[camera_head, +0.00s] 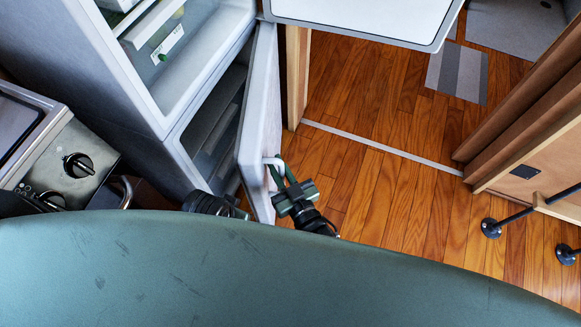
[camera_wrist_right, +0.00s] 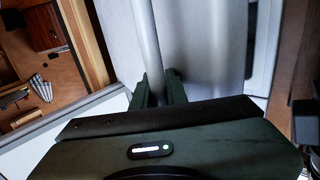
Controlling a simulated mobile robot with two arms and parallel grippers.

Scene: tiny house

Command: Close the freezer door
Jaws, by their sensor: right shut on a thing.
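The freezer door (camera_head: 258,125) is the lower, pale grey door of the fridge unit. It stands open, and the dark freezer compartment (camera_head: 212,125) shows to its left. A pale handle (camera_head: 272,162) sticks out from the door's outer face. My right gripper (camera_head: 282,178) is shut on this handle. In the right wrist view the handle is a grey upright bar (camera_wrist_right: 147,45) between the fingers of my right gripper (camera_wrist_right: 158,88), with the door face behind it. A dark part of my arm shows below the freezer opening; I see no left gripper fingers.
The upper fridge compartment (camera_head: 165,45) is open, and its door (camera_head: 365,14) hangs out at the top. A stove (camera_head: 65,160) with knobs stands at left. Wooden floor (camera_head: 390,185) lies clear to the right, with a brown panel (camera_head: 535,165) at the far right.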

